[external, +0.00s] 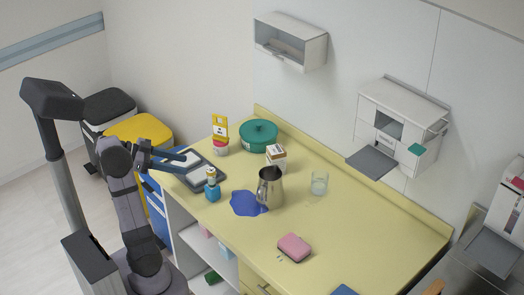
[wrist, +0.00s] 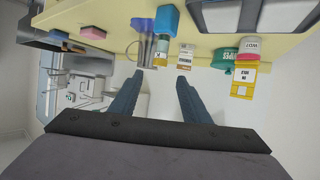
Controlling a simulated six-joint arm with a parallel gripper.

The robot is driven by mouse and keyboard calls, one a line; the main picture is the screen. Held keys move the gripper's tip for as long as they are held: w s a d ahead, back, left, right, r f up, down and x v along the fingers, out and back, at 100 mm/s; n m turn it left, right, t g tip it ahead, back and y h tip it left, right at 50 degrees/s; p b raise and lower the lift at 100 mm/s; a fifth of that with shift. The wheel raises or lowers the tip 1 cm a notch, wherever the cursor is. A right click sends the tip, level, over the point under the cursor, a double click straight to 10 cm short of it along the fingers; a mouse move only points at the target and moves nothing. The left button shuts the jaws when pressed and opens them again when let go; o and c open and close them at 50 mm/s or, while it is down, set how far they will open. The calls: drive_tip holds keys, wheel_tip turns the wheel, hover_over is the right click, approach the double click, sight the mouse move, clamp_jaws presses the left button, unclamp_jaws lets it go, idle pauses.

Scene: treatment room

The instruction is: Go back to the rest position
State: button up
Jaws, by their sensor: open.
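My gripper (external: 187,161) is at the left end of the yellow counter (external: 340,220) in the external view. Its two fingers are apart, with nothing between them. In the wrist view the blue-grey fingers of my gripper (wrist: 158,82) are spread, and the counter (wrist: 118,44) appears tipped along the top. A dark tray (external: 217,180) with a white item lies by the fingertips in the external view; whether they touch cannot be told.
A blue-based bottle (external: 212,190), metal jug (external: 270,190), blue patch (external: 243,206), carton (external: 277,155), green pot (external: 258,134), yellow sign (external: 220,126), glass (external: 319,184) and pink sponge (external: 294,246) are on the counter. Bins (external: 142,131) stand behind my arm.

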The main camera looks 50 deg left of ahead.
drive_tip(key=s+a+f+n+g+y, duration=0.1)
drive_tip(key=s+f+n+g+y, duration=0.4)
drive_tip(key=f+n, duration=0.55)
drive_tip(key=s+a+f+n+g, duration=0.1)
drive_tip(key=s+f+n+g, duration=0.2)
drive_tip(key=s+f+n, duration=0.7)
drive_tip(key=w+d+r+m+g+p, duration=0.1)
drive_tip(key=w+d+r+m+p, duration=0.1)
drive_tip(key=d, duration=0.6)
drive_tip(key=w+d+r+m+g+y+p, duration=0.1)
drive_tip(key=w+d+r+m+p, duration=0.2)
drive_tip(key=d+m, duration=0.4)
drive_tip(key=w+d+r+m+g+y+p, duration=0.1)
drive_tip(key=w+d+r+m+p, duration=0.2)
drive_tip(key=d, duration=0.7)
drive_tip(key=shift+w+r+m+p, duration=0.2)
drive_tip(key=shift+r+m+p, duration=0.3)
drive_tip(key=shift+m+p, duration=0.45)
